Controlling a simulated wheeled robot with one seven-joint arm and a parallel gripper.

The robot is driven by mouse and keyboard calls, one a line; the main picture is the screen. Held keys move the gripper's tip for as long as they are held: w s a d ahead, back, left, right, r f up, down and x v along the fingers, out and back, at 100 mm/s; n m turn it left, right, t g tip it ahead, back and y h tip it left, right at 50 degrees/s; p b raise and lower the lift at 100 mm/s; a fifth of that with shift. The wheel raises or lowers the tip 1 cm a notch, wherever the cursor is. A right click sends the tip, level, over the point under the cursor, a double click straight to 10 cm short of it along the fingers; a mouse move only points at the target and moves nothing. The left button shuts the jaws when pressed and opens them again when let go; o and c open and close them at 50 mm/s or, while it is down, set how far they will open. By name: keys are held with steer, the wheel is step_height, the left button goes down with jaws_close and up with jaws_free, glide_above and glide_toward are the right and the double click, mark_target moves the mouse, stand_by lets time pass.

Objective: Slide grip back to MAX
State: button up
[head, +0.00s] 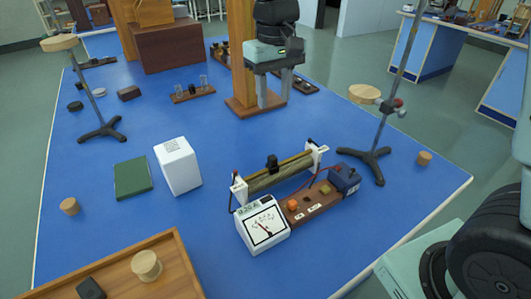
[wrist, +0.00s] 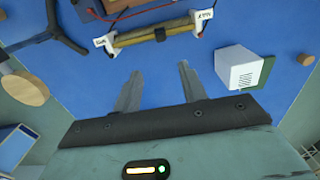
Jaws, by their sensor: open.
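A slide rheostat (head: 262,183) lies across the bench, a brownish tube between two white end blocks. Its black slide grip (head: 271,162) stands on top near the middle of the rod. In the wrist view the rheostat (wrist: 140,38) is at the top, with the slide grip (wrist: 160,34) between the labelled end blocks; I cannot read the labels surely. My gripper (head: 275,100) is open and empty, fingers pointing down, behind and above the rheostat, apart from the slide grip. In the wrist view my gripper (wrist: 158,72) shows both fingers spread, below the slide grip in the picture.
A white meter (head: 263,226) and a wired board (head: 312,203) with a blue box (head: 344,178) stand in front of the rheostat. A white box (head: 178,166) is left, a metal stand (head: 374,160) right. A wooden post (head: 242,60) rises beside my gripper. Blue bench lies clear behind the rheostat.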

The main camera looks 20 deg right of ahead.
mark_target(272, 157)
step_height(272, 157, down, 17)
steer(key=shift+s+f+p, duration=0.1)
steer(key=shift+p, duration=0.2)
stand_by(0.3)
steer(key=shift+a, duration=0.1)
jaws_close()
